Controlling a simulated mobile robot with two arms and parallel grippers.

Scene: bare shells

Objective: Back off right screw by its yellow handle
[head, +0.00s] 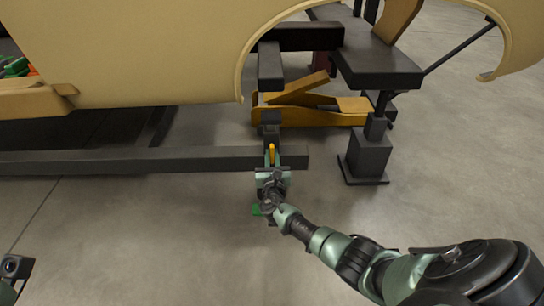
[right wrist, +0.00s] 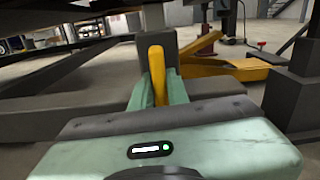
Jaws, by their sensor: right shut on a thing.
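The yellow handle (head: 271,151) stands upright at the end of the dark beam under the shell. It also shows in the right wrist view (right wrist: 157,66), between the two green fingers. My right gripper (head: 271,163) is shut on this handle, and so it appears in the right wrist view (right wrist: 158,90). The screw itself is hidden behind the handle and the gripper, next to a dark upright block (right wrist: 155,45). A small part of my left arm shows at the lower left corner of the head view; its fingers are not visible.
A long dark beam (head: 130,160) runs low from the left to the handle. The beige body shell (head: 150,50) overhangs it. A dark stand (head: 367,155) and a yellow-orange jack (head: 310,113) stand to the right and behind. The grey floor in front is clear.

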